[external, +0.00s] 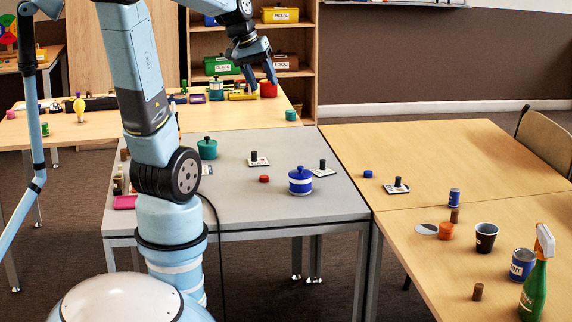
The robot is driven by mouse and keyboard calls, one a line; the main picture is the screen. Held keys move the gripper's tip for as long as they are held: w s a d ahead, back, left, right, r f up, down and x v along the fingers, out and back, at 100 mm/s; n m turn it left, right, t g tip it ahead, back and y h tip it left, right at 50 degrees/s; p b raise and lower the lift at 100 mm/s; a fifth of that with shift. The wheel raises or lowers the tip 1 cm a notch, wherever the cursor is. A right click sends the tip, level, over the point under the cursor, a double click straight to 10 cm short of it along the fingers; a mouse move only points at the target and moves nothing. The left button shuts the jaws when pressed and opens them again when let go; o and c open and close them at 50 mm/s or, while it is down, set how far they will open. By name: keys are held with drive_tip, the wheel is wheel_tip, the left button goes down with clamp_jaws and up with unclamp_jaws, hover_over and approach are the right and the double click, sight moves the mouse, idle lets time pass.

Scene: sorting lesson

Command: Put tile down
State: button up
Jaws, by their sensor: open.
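My gripper (261,81) is open, high above the back of the grey table, with its fingers pointing down. I see nothing between its fingers. White tiles with black knobs lie flat: one tile (252,163) near the middle of the grey table (250,206), one tile (317,173) at its right, and one tile (389,189) on the wooden table at the right. All three are apart from my gripper. Another white piece (206,170) shows partly behind my arm; I cannot tell whether it is a tile. The markings are too small to read.
A blue lidded pot (300,186), a red disc (264,179) and a green pot (207,151) stand on the grey table. Cups and a green spray bottle (534,290) stand on the right table. The grey table's front right is clear.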

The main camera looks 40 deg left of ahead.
drive_tip(key=s+a+r+m+t+y, duration=0.2)
drive_tip(key=s+m, duration=0.2)
drive_tip(key=s, duration=0.7)
drive_tip(key=shift+a+y, duration=0.3)
